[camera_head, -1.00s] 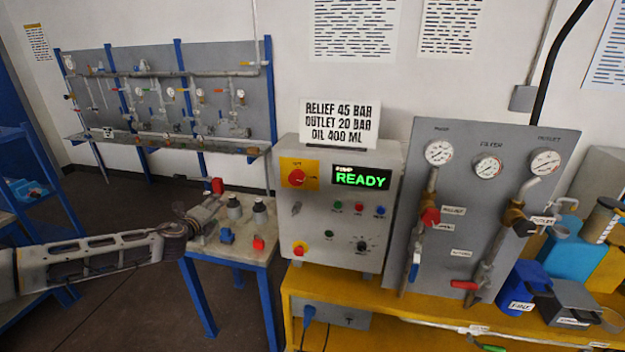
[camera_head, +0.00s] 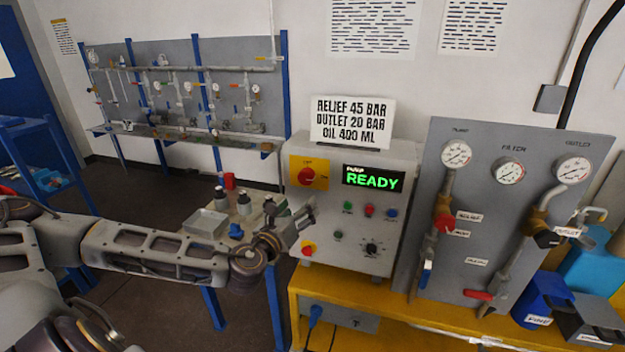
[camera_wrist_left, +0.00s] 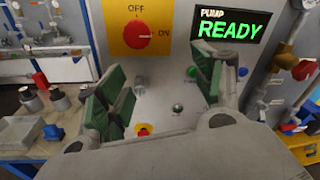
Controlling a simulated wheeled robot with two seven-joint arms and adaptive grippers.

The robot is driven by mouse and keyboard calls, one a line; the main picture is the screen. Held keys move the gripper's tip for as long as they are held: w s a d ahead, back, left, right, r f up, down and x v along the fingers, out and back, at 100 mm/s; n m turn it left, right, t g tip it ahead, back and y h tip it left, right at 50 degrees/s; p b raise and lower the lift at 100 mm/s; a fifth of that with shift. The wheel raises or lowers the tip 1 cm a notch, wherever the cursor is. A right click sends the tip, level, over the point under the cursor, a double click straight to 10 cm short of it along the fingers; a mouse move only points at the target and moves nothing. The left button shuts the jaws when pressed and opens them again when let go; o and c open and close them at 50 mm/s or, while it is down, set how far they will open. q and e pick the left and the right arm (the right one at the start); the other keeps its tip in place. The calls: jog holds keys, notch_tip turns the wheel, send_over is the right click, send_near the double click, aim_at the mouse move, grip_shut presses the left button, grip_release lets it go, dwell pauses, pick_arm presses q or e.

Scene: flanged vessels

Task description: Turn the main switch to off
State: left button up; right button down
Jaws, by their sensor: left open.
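The main switch is a red knob (camera_head: 306,176) on a yellow plate, at the upper left of the grey control cabinet (camera_head: 355,215). In the left wrist view the red knob (camera_wrist_left: 138,36) has its white mark pointing right, to ON; OFF is printed above it. My left gripper (camera_head: 303,218) is below the knob, in front of the cabinet's left side, and does not appear to touch it. In the left wrist view its green-padded fingers (camera_wrist_left: 170,95) are spread apart with nothing between them. My right gripper is not in view.
A green display (camera_head: 373,179) reads PUMP READY. Small buttons, a black dial (camera_head: 371,248) and a red-on-yellow button (camera_head: 308,248) are lower on the cabinet. A gauge panel (camera_head: 480,225) stands right of it. A small table (camera_head: 185,240) with bottles is behind my left arm.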

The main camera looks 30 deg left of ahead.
aim_at(305, 179)
pick_arm(q)
jog(key=a+m+y, duration=0.1)
jog(key=a+r+m+y, duration=0.1)
jog(key=shift+s+a, duration=0.2)
jog(key=shift+a, duration=0.1)
jog(key=shift+m, duration=0.3)
jog(key=shift+w, duration=0.1)
jog(key=shift+p+x, duration=1.4)
jog(key=shift+x, duration=5.4)
jog(key=shift+r, duration=0.15)
jog(key=c, duration=1)
